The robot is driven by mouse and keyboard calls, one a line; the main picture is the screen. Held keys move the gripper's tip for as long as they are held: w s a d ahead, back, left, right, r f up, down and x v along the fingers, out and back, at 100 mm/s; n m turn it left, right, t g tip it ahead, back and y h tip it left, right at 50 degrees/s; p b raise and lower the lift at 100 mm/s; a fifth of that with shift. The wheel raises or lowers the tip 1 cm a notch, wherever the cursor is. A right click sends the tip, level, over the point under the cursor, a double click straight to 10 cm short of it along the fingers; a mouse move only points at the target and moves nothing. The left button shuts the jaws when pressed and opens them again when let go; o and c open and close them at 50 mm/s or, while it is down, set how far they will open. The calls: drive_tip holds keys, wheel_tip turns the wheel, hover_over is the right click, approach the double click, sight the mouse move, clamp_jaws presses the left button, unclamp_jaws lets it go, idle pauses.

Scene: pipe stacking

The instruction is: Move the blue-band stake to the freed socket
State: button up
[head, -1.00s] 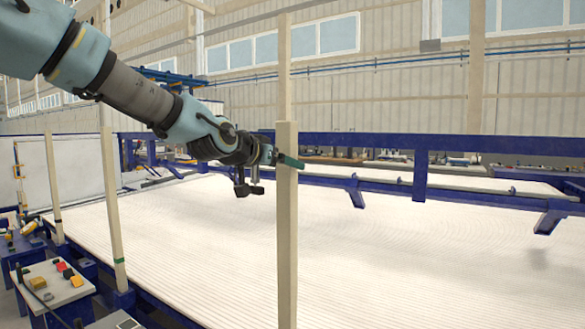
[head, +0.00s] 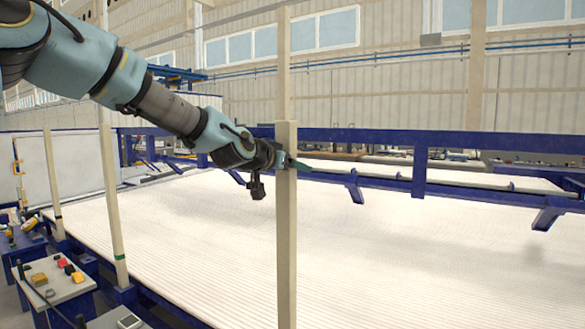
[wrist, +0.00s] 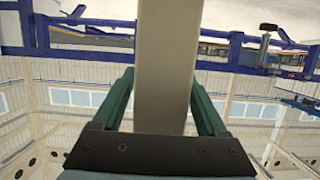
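A pale square stake (head: 287,230) stands upright in the middle of the head view. No band shows on its visible length; its foot is out of frame. My gripper (head: 298,165) is near its top, one green finger reaching past its right edge. In the wrist view the stake (wrist: 162,65) lies between the two green fingers, with narrow gaps near their bases, so my gripper looks open around it. At left stand a stake with a green band (head: 109,195) and a farther stake with a dark band (head: 52,180). I see no clearly blue band and no empty socket.
A wide bed of white pipes (head: 200,240) fills the floor area. A blue rail (head: 360,138) runs behind the middle stake. A control desk with coloured buttons (head: 60,288) is at lower left. The air right of the middle stake is free.

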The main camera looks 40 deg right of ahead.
clamp_jaws()
idle(0.4)
idle(0.4)
drive_tip(key=shift+r+p, duration=2.6)
drive_tip(key=shift+r, duration=1.9)
wheel_tip(320, 180, up, 9)
drive_tip(key=p, duration=0.5)
hover_over(293, 132)
drive_tip(key=w+d, duration=0.3)
drive_tip(key=shift+a+r, duration=0.2)
drive_tip(key=shift+r, duration=1.3)
